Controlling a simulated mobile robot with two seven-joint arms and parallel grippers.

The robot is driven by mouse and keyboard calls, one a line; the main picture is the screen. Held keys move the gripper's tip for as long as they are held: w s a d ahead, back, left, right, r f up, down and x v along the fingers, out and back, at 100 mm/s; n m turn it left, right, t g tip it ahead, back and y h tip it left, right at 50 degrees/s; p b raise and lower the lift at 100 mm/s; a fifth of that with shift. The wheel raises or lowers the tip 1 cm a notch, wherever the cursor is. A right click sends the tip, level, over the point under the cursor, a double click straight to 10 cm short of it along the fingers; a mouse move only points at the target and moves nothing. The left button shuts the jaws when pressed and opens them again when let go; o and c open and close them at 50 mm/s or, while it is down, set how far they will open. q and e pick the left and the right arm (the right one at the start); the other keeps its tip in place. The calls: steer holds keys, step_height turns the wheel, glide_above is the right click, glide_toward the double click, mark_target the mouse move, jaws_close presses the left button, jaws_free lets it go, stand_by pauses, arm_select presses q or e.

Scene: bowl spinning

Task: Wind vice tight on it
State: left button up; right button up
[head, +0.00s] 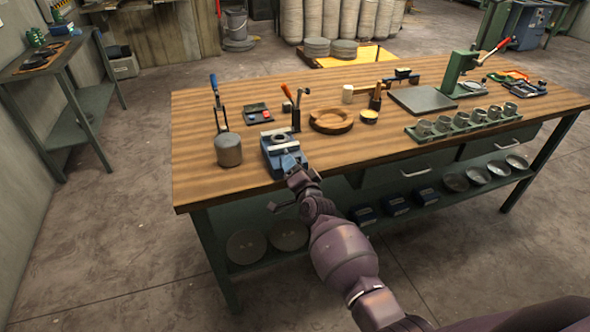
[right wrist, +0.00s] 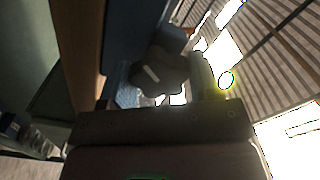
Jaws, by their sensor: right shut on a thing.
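A blue bench vice (head: 274,157) is fixed at the front edge of the wooden workbench. My right gripper (head: 301,180) is at the front of the vice, low by the bench edge, shut on the vice handle. The handle is mostly hidden by the gripper. In the right wrist view, the blue vice (right wrist: 122,78) shows behind a dark rounded part between the fingers of my right gripper (right wrist: 160,97). Whether a workpiece sits in the vice jaws is too small to tell. My left gripper is not in view.
A green rack of metal cups (head: 470,124) and a green press (head: 456,72) stand further right.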

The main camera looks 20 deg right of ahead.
steer(key=shift+f, duration=0.1)
stand_by(0.4)
steer(key=o, duration=0.9)
steer(key=shift+s, duration=0.15)
steer(key=s, duration=1)
steer(key=shift+s+d, duration=0.15)
steer(key=shift+s, duration=0.1)
